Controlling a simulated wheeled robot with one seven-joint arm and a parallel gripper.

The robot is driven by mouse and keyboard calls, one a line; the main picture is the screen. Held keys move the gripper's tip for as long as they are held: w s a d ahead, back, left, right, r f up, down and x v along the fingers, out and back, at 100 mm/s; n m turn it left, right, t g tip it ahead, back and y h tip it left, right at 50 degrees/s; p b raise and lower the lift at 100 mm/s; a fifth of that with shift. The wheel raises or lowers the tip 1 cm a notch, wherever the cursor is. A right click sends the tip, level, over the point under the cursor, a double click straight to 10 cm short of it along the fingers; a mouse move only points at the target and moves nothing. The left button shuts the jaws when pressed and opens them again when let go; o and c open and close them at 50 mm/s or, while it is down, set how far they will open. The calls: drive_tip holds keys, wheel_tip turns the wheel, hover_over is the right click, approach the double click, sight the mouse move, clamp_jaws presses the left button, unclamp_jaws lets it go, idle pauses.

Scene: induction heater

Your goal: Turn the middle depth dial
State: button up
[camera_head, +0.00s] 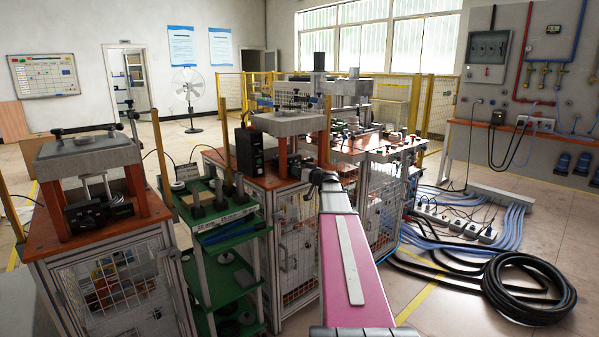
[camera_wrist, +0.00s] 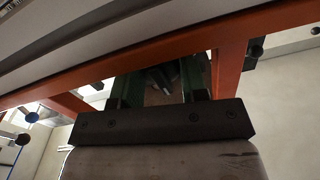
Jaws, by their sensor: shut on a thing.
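My gripper (camera_head: 312,176) is at the orange-framed press on the middle bench, at the end of my pink arm. In the wrist view its two dark green fingers (camera_wrist: 163,80) point into the orange frame (camera_wrist: 230,60). They are shut on a small dark part (camera_wrist: 160,77) between them. That part sits in shadow, so I cannot make out its shape or markings, nor confirm that it is the middle depth dial. In the head view my gripper and the press posts hide the contact.
A similar press (camera_head: 88,160) stands on the left bench, with a green shelf cart (camera_head: 225,235) between the benches. Another machine (camera_head: 350,88) stands behind. Coiled black hose (camera_head: 525,290) and blue cables (camera_head: 512,225) lie on the floor at right. The orange frame surrounds my fingers closely.

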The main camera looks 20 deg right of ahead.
drive_tip(key=shift+m, duration=0.5)
drive_tip(key=o, duration=0.9)
drive_tip(key=shift+o, duration=0.2)
drive_tip(key=shift+s, duration=0.1)
drive_tip(key=v, duration=1)
drive_tip(key=shift+s+d, duration=0.15)
drive_tip(key=shift+s, duration=0.15)
drive_tip(key=shift+f, duration=0.1)
